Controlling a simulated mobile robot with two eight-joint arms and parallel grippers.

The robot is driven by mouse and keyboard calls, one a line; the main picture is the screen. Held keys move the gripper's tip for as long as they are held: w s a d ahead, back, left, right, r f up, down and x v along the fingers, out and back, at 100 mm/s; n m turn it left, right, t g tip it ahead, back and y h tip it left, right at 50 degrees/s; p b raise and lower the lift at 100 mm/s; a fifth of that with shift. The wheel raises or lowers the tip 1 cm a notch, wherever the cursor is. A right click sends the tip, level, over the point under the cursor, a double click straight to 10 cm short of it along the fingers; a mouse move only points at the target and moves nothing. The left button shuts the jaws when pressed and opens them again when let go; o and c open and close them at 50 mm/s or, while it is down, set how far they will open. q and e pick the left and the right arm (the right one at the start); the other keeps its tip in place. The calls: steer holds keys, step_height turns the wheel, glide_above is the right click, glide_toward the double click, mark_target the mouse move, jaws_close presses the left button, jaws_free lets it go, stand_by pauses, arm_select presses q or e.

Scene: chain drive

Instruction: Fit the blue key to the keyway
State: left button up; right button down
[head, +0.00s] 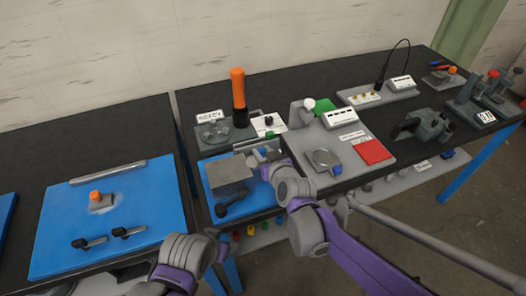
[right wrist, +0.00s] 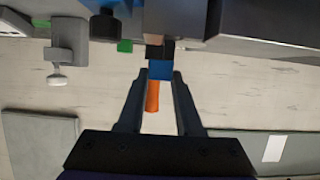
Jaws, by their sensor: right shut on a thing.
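The blue key (right wrist: 160,70) shows as a small blue block between the fingertips of my right gripper (right wrist: 159,74) in the right wrist view. The fingers are shut on it from both sides. In the head view, my right gripper (head: 272,162) is low over the right part of a blue mat, just right of a grey block (head: 229,172). The key is too small to make out clearly there. A grey shaft-like bar (head: 258,141) lies just behind the gripper. I cannot make out the keyway, nor whether the key touches anything.
A black clamp-like part (head: 233,201) lies at the front of the blue mat (head: 258,203). A grey panel (head: 345,178) with a red pad (head: 373,151) is close on the right. The left blue mat (head: 60,240) has free room.

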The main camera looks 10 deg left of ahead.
steer(key=shift+f+b, duration=0.6)
steer(key=shift+f, duration=0.5)
steer(key=c, duration=0.5)
jaws_free()
steer(key=shift+r, duration=0.1)
steer(key=v, duration=1)
steer(key=shift+s+d+p, duration=0.25)
steer(key=shift+p, duration=0.1)
steer(key=s+d+f+m+g+h, duration=0.3)
steer(key=s+d, duration=0.6)
steer(key=d, duration=0.3)
steer(key=s+d+f+m+g+h, duration=0.2)
steer(key=s+d+f, duration=0.4)
steer(key=s+d, duration=0.3)
steer(key=d+m+h, duration=0.1)
steer(key=d+h, duration=0.1)
steer(key=d, duration=0.2)
steer(key=shift+s+m+g, duration=0.3)
steer(key=shift+m+g, duration=0.1)
